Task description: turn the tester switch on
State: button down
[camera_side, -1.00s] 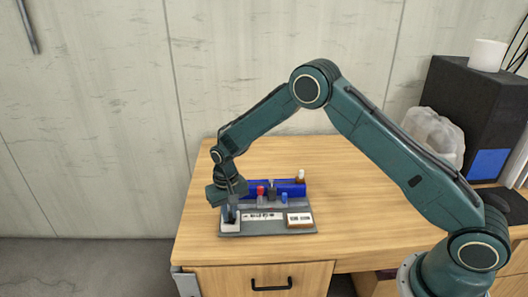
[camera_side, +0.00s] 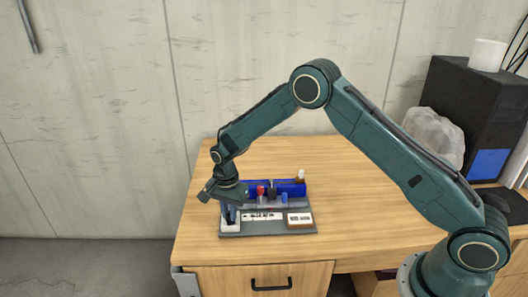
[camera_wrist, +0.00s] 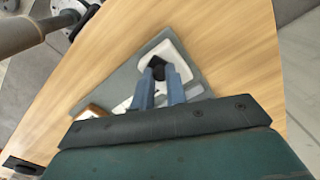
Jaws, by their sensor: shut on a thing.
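The tester is a grey board (camera_side: 268,229) on the wooden desk, with a white switch block (camera_side: 230,226) at its left front corner. In the wrist view the white block (camera_wrist: 183,67) carries a black knob (camera_wrist: 158,68). My gripper (camera_side: 229,217) points down over this block. In the wrist view its two blue-grey fingers (camera_wrist: 159,82) are shut on the black knob, one on each side. The knob is mostly hidden by my fingers in the side view. I cannot tell the switch position.
Behind the switch on the board stand a blue block (camera_side: 292,188), a red part (camera_side: 260,190) and a small white-topped bottle (camera_side: 300,176). A brown-edged white box (camera_side: 300,219) sits at the board's right.

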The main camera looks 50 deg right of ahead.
jog(key=shift+m, duration=2)
jog(key=c, duration=1.4)
grip_release()
jog(key=shift+r, duration=0.15)
notch_tip(320, 180, up, 14)
jog(key=shift+f, duration=0.2)
jog(key=shift+r, duration=0.1)
